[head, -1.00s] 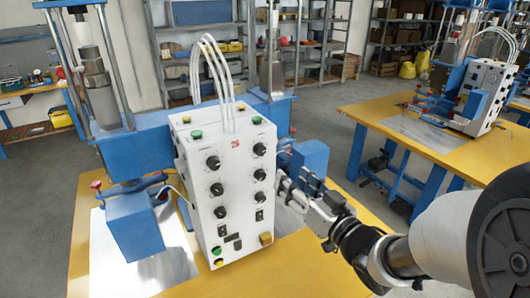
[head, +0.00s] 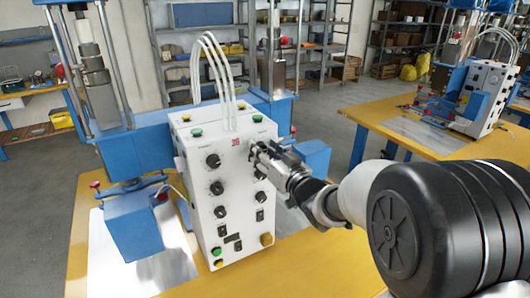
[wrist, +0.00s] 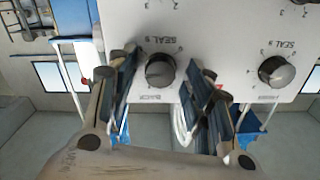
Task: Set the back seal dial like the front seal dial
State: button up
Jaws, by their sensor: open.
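The white control box has a back seal dial (wrist: 160,70), a round dark knob with a grey face, upside down in the wrist view beside its "BACK" label. My gripper (wrist: 163,68) is open, with one finger on each side of this knob; I cannot tell whether they touch it. In the head view my gripper (head: 257,151) covers the upper right knob of the box. The front seal dial (wrist: 276,71), by its "FRONT" label, is a similar knob to the right; in the head view it is the upper left knob (head: 213,161). Both pointer settings are too small to read surely.
The control box (head: 205,240) stands on a yellow table (head: 290,275) before a blue press frame (head: 135,150). Lower knobs (head: 217,188) and switches sit below the top dials. White cables (head: 213,80) rise from the box top. A second machine (head: 480,95) stands at right.

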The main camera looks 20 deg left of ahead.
jog(key=shift+c, duration=0.3)
jog(key=c, duration=1)
jog(key=shift+n+b, duration=1)
jog(key=shift+b, duration=0.25)
jog(key=shift+r, duration=0.1)
jog(key=o, duration=1.1)
jog(key=shift+c, duration=0.2)
